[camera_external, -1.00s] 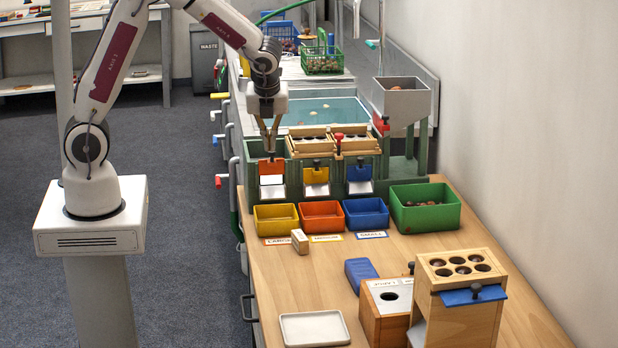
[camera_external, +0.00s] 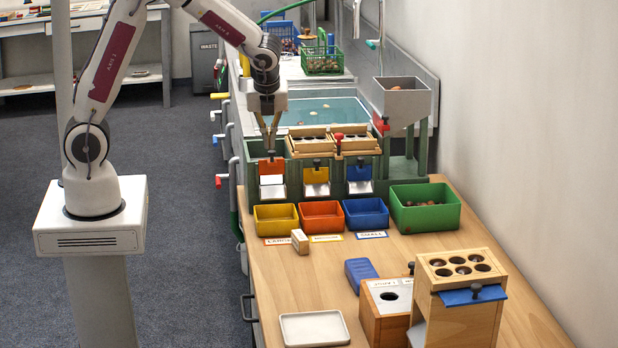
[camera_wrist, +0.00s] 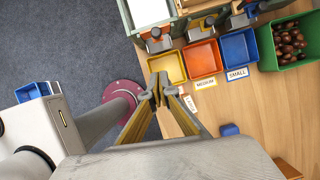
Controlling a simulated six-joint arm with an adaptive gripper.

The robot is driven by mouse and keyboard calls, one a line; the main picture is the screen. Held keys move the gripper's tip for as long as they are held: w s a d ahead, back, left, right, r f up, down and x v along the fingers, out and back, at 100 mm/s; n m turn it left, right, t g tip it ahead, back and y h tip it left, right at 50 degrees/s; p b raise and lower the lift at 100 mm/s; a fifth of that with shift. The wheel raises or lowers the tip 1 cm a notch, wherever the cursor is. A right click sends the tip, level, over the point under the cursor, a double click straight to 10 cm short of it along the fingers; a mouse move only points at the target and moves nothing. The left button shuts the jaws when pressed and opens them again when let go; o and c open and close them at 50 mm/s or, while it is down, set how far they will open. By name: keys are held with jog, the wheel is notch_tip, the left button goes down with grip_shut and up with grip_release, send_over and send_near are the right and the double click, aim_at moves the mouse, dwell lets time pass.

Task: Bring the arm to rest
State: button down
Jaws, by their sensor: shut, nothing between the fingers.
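My gripper (camera_external: 269,148) points down at the left end of the green sorting stand (camera_external: 377,174), close above the orange gate (camera_external: 271,166). Its fingertips are together with nothing between them. In the wrist view the shut gripper (camera_wrist: 159,90) shows above the table edge, with the yellow bin (camera_wrist: 167,67) just beyond it. I cannot tell from these views whether the fingertips touch the stand.
Yellow (camera_external: 276,219), orange (camera_external: 322,216) and blue (camera_external: 366,213) bins stand empty in front of the stand. A green bin (camera_external: 425,219) holds chestnuts. A wooden box with holes (camera_external: 462,305) and a white tray (camera_external: 314,329) are nearer.

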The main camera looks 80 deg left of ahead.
jog(key=s+d+r+n+t+h, duration=0.2)
jog(key=s+d+r+n, duration=0.4)
jog(key=s+n, duration=0.3)
jog(key=s+d+r+n+t+h, duration=0.2)
jog(key=s+d+r+n, duration=0.5)
jog(key=s+n, duration=0.3)
jog(key=shift+s+d+r+t+h, duration=0.3)
jog(key=shift+s+d, duration=0.55)
jog(key=shift+s, duration=0.95)
jog(key=shift+f, duration=0.2)
dwell(0.8)
